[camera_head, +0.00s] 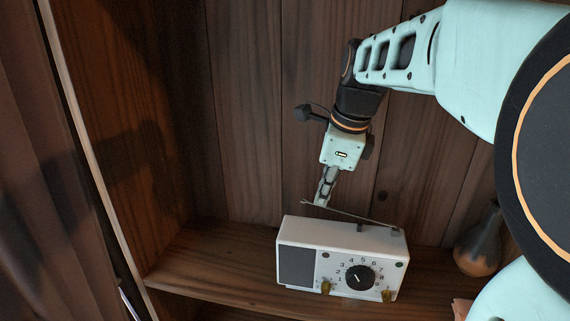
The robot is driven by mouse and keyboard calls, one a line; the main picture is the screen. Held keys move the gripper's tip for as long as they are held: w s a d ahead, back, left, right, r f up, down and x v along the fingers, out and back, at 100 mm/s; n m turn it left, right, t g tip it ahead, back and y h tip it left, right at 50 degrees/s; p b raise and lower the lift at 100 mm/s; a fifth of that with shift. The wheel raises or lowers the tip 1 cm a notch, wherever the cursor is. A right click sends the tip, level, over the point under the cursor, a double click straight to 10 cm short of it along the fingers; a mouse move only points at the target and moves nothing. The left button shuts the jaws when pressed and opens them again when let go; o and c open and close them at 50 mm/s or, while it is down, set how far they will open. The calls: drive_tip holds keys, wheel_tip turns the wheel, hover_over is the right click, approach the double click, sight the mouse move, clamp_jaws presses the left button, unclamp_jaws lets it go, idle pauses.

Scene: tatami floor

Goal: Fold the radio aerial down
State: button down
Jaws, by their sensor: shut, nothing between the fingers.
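A white radio (340,258) stands upright on a wooden shelf, with a grey speaker panel at its left and a black numbered dial at its right. Its thin aerial (345,214) starts near the right end of the top and slants up to the left at a low angle, its left tip a little above the radio's top. My gripper (321,204) points down above the radio, shut and with nothing held. Its fingertips are at the aerial near its left part. I cannot tell whether they touch it.
The wooden shelf (205,262) runs under the radio, with bare room at the left. A dark vase (478,245) stands at the right, close to my arm. A plank wall (245,120) is behind, and a side panel (135,140) closes the left.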

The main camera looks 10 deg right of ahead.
drive_tip(key=shift+a+f+h, duration=0.25)
drive_tip(key=shift+f+h, duration=0.05)
drive_tip(key=shift+f, duration=0.25)
drive_tip(key=f, duration=0.2)
drive_tip(key=b, duration=0.1)
drive_tip(key=shift+w+a+f+h, duration=0.2)
drive_tip(key=shift+a+f+h, duration=0.1)
drive_tip(key=shift+f, duration=0.1)
drive_tip(key=shift+r, duration=0.1)
